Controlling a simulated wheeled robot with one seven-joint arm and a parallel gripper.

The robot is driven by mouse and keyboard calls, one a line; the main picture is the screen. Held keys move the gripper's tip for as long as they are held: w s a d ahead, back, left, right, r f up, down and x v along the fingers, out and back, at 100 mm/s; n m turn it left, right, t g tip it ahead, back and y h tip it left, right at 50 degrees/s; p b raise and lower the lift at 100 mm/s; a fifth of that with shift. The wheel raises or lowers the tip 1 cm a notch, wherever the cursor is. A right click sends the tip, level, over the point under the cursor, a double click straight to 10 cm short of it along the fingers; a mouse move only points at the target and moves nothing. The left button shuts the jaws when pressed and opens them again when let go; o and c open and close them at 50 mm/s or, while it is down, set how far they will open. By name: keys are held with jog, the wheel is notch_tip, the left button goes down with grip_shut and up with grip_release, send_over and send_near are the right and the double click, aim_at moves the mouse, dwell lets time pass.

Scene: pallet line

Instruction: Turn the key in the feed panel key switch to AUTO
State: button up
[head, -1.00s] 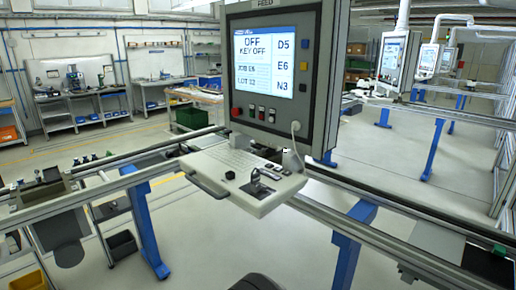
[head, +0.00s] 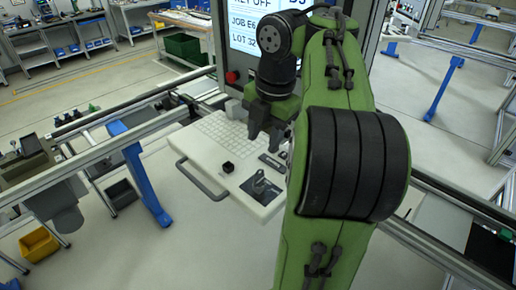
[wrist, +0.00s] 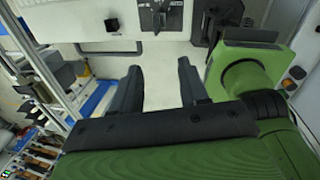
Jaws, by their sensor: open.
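The feed panel key switch is a dark plate (head: 262,190) at the front of the light keyboard shelf, with a grey key (head: 259,180) standing up in it. My gripper (head: 264,134) hangs over the keyboard part of the shelf, behind the switch in the head view. In the wrist view its two fingers (wrist: 158,70) are apart with nothing between them. The screen (head: 240,30) above shows KEY OFF, partly hidden by my arm.
A black knob (head: 227,167) sits on the shelf left of the key. A grey handle bar (head: 200,180) runs along the shelf's left front edge. A red button (head: 232,77) is under the screen. Metal rails pass on both sides. A yellow bin (head: 39,244) is at lower left.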

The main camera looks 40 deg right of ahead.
aim_at(256, 179)
jog(key=w+f+b, duration=0.1)
jog(key=f+b, duration=0.2)
jog(key=f, duration=0.2)
jog(key=w+f+b, duration=0.1)
jog(key=f+b, duration=0.3)
jog(key=f, duration=0.1)
jog(key=f+b, duration=0.3)
jog(key=f, duration=0.2)
jog(key=shift+w+d+b, duration=0.15)
jog(key=shift+w+b, duration=0.15)
jog(key=shift+w, duration=0.1)
jog(key=shift+r, duration=0.1)
